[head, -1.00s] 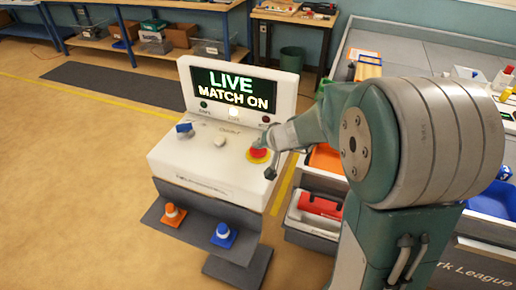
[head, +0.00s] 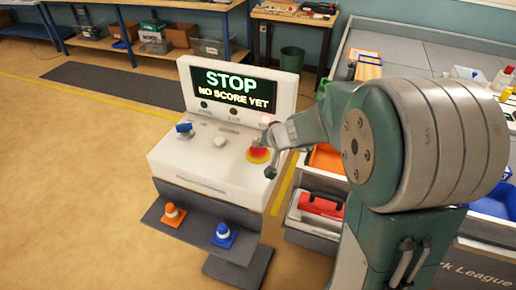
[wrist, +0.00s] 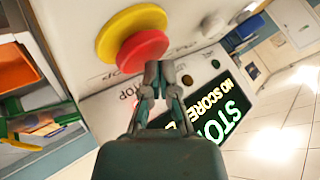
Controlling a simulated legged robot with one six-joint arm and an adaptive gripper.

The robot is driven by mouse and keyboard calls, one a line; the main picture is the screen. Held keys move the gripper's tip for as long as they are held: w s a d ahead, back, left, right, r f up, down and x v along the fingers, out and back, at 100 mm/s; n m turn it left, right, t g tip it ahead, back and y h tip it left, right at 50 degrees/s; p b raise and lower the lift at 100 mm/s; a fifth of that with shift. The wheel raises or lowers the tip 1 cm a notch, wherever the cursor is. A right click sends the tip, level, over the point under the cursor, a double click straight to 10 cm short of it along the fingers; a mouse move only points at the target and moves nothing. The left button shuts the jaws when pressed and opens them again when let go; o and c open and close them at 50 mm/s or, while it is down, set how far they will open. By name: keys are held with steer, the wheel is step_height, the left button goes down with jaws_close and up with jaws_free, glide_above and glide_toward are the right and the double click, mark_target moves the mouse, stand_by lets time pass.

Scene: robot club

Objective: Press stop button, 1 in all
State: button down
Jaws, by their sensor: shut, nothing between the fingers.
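The stop button is a red mushroom cap (head: 259,154) on a yellow collar, at the right of the white console's top (head: 210,170). In the wrist view the red cap (wrist: 130,32) and yellow collar (wrist: 143,55) fill the upper middle. My gripper (wrist: 160,70) is shut and empty, its tips beside the button in the picture; I cannot tell whether they touch it. In the head view my wrist covers part of the button's right side. The console display (head: 237,88) reads "STOP" with a "NO SCORE" line below. A red lamp (head: 265,119) is lit under it.
A blue switch (head: 185,128) and a pale knob (head: 220,141) sit left of the button. Orange (head: 173,215) and blue (head: 222,235) cones stand on the lower shelf. Drawers with a red case (head: 321,205) are close on the right. Floor to the left is clear.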

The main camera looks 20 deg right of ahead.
mark_target(258, 151)
steer(key=shift+r, duration=0.5)
steer(key=shift+r, duration=2.5)
steer(key=shift+s+a+r, duration=0.2)
steer(key=shift+s, duration=0.05)
steer(key=s+a+r+n+g, duration=0.1)
steer(key=s+a+r, duration=0.1)
steer(key=s, duration=0.5)
steer(key=s+a+r+n+g, duration=0.1)
steer(key=s+r, duration=0.1)
steer(key=s, duration=0.4)
steer(key=s+d+h, duration=0.1)
steer(key=s+h, duration=0.1)
steer(key=s, duration=0.4)
steer(key=s+d+n+h, duration=0.1)
steer(key=s+d+h, duration=0.1)
steer(key=s, duration=0.5)
steer(key=shift+s+d+h, duration=0.15)
steer(key=shift+s+h, duration=0.1)
steer(key=shift+h, duration=0.05)
